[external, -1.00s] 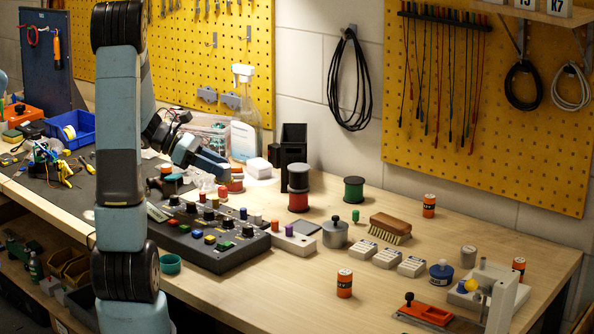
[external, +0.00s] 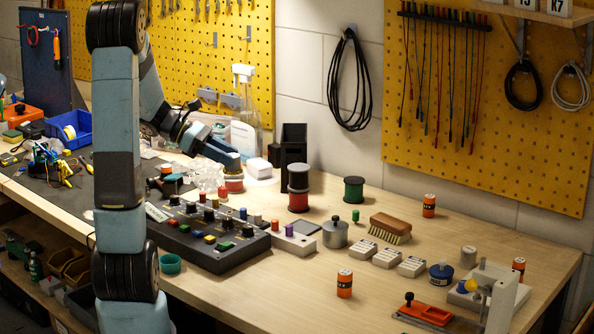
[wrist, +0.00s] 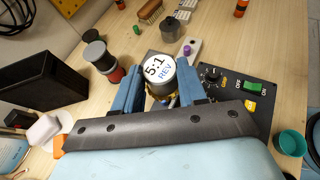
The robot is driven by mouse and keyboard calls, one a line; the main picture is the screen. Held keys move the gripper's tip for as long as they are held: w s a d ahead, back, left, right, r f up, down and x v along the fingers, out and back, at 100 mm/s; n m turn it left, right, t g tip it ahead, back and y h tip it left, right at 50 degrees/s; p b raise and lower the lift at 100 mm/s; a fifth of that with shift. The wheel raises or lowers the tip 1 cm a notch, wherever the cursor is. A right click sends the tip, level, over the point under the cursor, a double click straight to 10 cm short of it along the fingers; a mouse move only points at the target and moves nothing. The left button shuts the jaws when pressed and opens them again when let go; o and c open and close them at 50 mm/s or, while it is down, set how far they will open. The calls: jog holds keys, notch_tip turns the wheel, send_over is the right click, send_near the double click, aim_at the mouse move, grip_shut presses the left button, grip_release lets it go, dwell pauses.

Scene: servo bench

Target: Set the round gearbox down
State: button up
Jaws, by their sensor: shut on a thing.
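In the external view my gripper (external: 236,164) is behind the dark control panel (external: 215,248), near the clear bottle. I cannot clearly make out the gearbox there, nor its gap to the bench.
A black holder (external: 294,144) and a double wire spool (external: 299,189) stand right of my gripper. A clear bottle (external: 246,127) is behind it. A teal cup (wrist: 291,143) is beside the panel. Bare wood lies around the green spool (external: 354,190).

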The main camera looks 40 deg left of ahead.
jog(key=w+d+f+m+g+h, duration=0.1)
jog(key=w+d+f+m+g, duration=0.15)
jog(key=d, duration=0.55)
jog(key=w+d+f+m+g+h, duration=0.1)
jog(key=d+f+g, duration=0.15)
jog(key=d, duration=0.45)
jog(key=s+d+r+m+g, duration=0.1)
jog(key=s+d+r+m, duration=0.15)
jog(key=d, duration=0.45)
jog(key=s+d+r+m+g, duration=0.15)
jog(key=d+r, duration=0.25)
jog(key=d, duration=0.4)
jog(key=shift+n, duration=0.25)
jog(key=shift+w+a+f, duration=0.1)
jog(key=shift+f, duration=4.25)
jog(key=shift+a+f, duration=0.1)
jog(key=shift+f, duration=4.2)
jog(key=o, duration=1.1)
jog(key=shift+f, duration=0.1)
